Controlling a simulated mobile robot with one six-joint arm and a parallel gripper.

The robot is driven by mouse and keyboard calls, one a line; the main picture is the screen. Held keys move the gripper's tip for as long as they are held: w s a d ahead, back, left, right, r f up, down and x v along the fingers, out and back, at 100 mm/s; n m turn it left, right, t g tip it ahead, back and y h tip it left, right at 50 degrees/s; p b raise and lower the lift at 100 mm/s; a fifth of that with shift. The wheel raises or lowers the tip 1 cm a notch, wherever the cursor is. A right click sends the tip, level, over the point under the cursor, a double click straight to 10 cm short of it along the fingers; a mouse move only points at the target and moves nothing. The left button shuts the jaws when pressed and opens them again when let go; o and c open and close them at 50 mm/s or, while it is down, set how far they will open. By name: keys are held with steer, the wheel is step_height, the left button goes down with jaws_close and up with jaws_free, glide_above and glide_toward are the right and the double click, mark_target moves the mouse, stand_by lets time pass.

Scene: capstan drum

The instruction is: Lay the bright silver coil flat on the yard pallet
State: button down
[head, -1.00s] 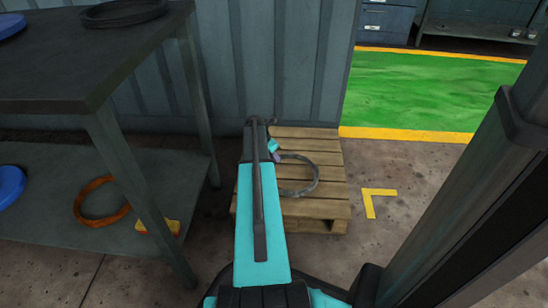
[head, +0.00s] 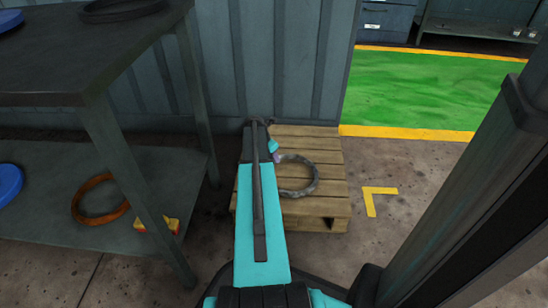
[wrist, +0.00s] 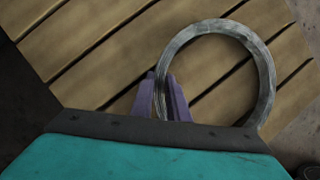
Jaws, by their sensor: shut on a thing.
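The silver coil (head: 315,182) is a grey metal ring at the wooden yard pallet (head: 330,150). In the wrist view the coil (wrist: 268,75) shows as a nearly full ring over the pallet slats (wrist: 90,50). My gripper (wrist: 168,92) has purple fingers, one on each side of the coil's left edge, shut on it. In the head view my arm hides the pallet's left part, and most of my gripper (head: 277,156) is hidden too. The coil looks about flat over the slats; I cannot tell whether it touches them.
A dark shelf table (head: 60,85) stands at the left, with a black coil (head: 122,10) on top. An orange coil (head: 78,205), a blue coil (head: 8,184) and a yellow item (head: 160,226) lie on its lower shelf. A corrugated wall stands behind the pallet.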

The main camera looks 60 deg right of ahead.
steer(key=shift+f+p, duration=0.35)
steer(key=shift+f, duration=0.5)
stand_by(0.5)
steer(key=c, duration=1.6)
jaws_free()
steer(key=shift+c, duration=0.2)
steer(key=shift+f, duration=0.1)
steer(key=p+v, duration=0.6)
steer(key=v, duration=0.8)
steer(key=shift+s+d, duration=0.1)
